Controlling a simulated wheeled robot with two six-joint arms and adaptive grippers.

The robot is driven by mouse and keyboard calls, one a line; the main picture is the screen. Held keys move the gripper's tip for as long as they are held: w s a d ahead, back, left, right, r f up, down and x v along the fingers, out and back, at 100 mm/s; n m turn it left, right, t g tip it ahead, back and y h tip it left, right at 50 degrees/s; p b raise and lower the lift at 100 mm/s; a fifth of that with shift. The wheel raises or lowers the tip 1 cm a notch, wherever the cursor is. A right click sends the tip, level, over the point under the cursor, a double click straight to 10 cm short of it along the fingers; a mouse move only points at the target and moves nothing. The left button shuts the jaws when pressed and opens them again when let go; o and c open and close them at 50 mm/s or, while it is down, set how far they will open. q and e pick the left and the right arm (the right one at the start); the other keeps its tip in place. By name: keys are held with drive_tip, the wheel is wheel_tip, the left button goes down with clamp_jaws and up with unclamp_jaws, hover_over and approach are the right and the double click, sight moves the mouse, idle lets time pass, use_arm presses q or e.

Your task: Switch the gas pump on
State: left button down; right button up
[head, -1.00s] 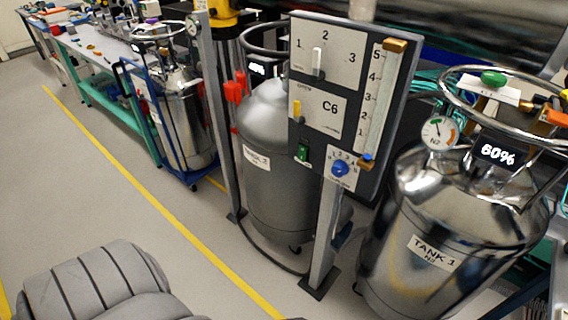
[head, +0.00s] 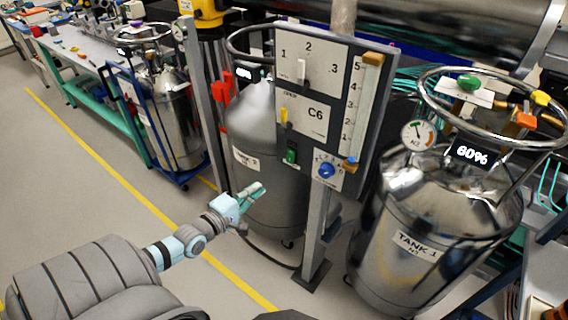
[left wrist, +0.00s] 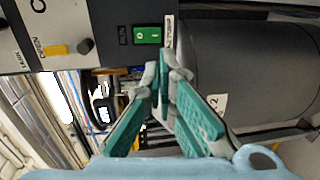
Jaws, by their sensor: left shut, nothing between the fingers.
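The green rocker switch (head: 291,154) sits low on the left side of the grey control panel (head: 378,120). In the left wrist view the switch (left wrist: 147,35) shows pale marks, with a small white label beside it; which side is pressed, I cannot tell. My left gripper (head: 258,189) is shut and empty, below and left of the switch in the head view. In the left wrist view its fingertips (left wrist: 163,67) meet just below the switch, with a gap in the picture. My right gripper is not in view.
A blue knob (head: 326,170) is right of the switch, and a yellow lever (head: 284,116) is above it. A grey tank (head: 262,190) stands behind the panel, and a shiny tank (head: 385,255) stands right. Open floor lies left.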

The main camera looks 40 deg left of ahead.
use_arm(q)
drive_tip(key=shift+w+f, duration=0.1)
drive_tip(key=b, duration=1.1)
approach(289, 162)
drive_tip(key=w+f, duration=0.1)
drive_tip(key=w, duration=0.6)
drive_tip(key=shift+d+r, duration=0.1)
drive_tip(key=shift+r, duration=0.05)
